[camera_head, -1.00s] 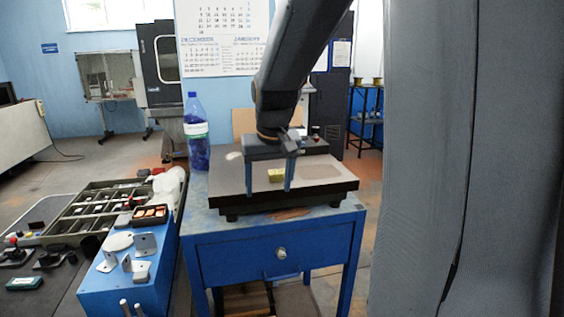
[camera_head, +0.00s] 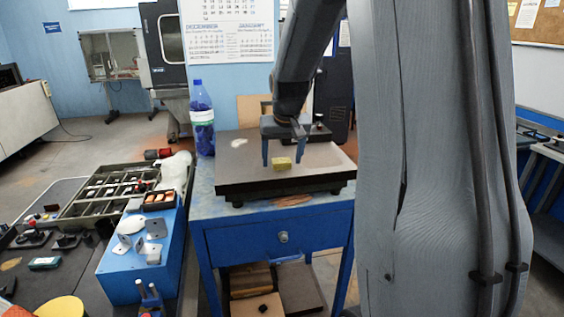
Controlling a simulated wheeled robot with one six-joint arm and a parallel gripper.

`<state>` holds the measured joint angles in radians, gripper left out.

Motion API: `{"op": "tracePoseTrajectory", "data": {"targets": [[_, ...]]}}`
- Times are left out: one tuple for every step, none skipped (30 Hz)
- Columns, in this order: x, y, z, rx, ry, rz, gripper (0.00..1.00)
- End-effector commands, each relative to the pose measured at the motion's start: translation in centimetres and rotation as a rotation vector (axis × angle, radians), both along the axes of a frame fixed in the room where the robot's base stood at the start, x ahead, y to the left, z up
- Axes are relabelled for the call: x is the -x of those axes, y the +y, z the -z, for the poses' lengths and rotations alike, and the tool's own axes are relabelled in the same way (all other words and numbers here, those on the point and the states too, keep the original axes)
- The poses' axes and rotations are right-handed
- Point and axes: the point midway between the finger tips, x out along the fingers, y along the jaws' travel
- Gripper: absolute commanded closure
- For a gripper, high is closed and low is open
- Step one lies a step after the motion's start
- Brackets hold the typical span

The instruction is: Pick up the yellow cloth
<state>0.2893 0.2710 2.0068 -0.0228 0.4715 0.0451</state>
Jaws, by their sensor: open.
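The yellow cloth (camera_head: 282,164) is a small folded piece lying on the dark flat plate (camera_head: 240,187) on the blue bench. My gripper (camera_head: 282,159) points down over the plate with its two blue fingers apart, one on each side of the cloth in the head view. The gripper is open and holds nothing. I cannot tell whether the fingertips touch the plate or how their depth compares with the cloth's.
A bottle with blue contents (camera_head: 201,120) stands left of the plate. A blue block with metal pieces (camera_head: 120,285) and a parts tray (camera_head: 70,222) are farther left. A yellow round object (camera_head: 60,307) is cut off at the lower left. A drawer (camera_head: 300,243) is below the plate.

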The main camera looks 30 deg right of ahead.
Motion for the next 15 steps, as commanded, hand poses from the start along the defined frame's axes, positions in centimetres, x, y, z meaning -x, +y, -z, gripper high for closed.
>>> {"op": "tracePoseTrajectory", "data": {"targets": [[-0.05,-0.01,0.13,0.0,0.0,0.0,0.31],[-0.07,-0.01,0.18,0.0,0.0,0.0,0.31],[-0.1,-0.01,0.21,0.0,-0.001,0.0,0.31],[-0.09,-0.01,0.21,0.0,-0.001,0.0,0.31],[-0.1,-0.01,0.21,0.0,-0.001,0.0,0.31],[-0.09,-0.01,0.2,0.0,-0.001,0.0,0.31],[-0.09,-0.01,0.2,0.0,-0.001,0.0,0.31],[-0.09,-0.01,0.2,0.0,-0.001,0.0,0.33],[-0.08,-0.01,0.19,0.0,-0.001,0.0,0.4],[-0.08,-0.01,0.19,0.0,0.0,0.0,0.45],[-0.08,-0.01,0.19,0.0,0.0,0.0,0.5],[-0.08,0.0,0.18,0.0,0.0,0.0,0.57],[-0.08,0.0,0.18,0.0,0.0,0.0,0.62],[-0.08,0.0,0.18,0.0,0.0,0.0,0.67],[-0.07,0.0,0.19,0.0,0.0,0.0,0.73]]}}
